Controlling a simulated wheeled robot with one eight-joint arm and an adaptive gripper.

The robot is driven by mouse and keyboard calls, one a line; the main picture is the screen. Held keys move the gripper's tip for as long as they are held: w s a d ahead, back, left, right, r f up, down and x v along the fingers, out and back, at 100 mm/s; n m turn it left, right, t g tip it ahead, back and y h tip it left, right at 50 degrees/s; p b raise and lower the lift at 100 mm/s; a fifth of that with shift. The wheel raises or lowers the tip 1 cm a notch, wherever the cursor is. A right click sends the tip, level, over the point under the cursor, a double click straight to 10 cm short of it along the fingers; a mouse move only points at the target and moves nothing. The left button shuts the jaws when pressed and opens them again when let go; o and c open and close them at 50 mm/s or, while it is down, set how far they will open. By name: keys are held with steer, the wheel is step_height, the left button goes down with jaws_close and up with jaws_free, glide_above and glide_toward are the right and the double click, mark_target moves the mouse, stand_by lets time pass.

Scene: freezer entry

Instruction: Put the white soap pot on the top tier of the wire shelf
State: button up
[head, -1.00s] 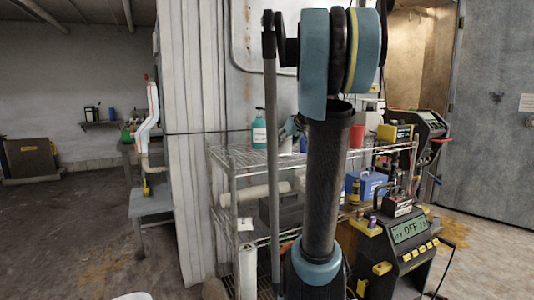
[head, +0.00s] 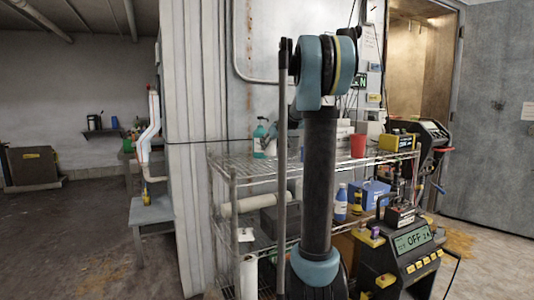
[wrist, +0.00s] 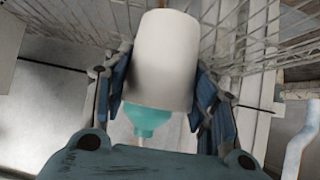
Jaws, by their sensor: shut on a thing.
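The white soap pot (wrist: 163,60) is a plain white cylinder in the wrist view, which looks upside down. My gripper (wrist: 161,85) is shut on it, with a blue finger against each side. In the head view my gripper is mostly hidden behind my upright arm. The wire shelf (head: 235,165) stands behind my arm. Its top tier carries a teal pump bottle (head: 259,138) at the left. A teal shape past the pot in the wrist view looks like that bottle (wrist: 147,120). I cannot tell whether the pot touches the tier.
A red cup (head: 358,146) and a yellow-black box (head: 396,142) stand at the right of the top tier. Lower down are a blue bottle (head: 341,203) and a blue box (head: 370,193). A black machine (head: 405,250) stands at the front right. A white pipe (head: 150,130) is at left.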

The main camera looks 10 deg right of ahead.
mark_target(268, 149)
steer(key=shift+w+a, duration=0.2)
steer(key=shift+w, duration=0.35)
steer(key=shift+w+a, duration=0.2)
steer(key=shift+w, duration=0.35)
step_height(268, 149, down, 4)
steer(key=shift+r, duration=0.2)
steer(key=o, duration=1.2)
steer(key=shift+c, duration=0.2)
steer(key=v, duration=1.2)
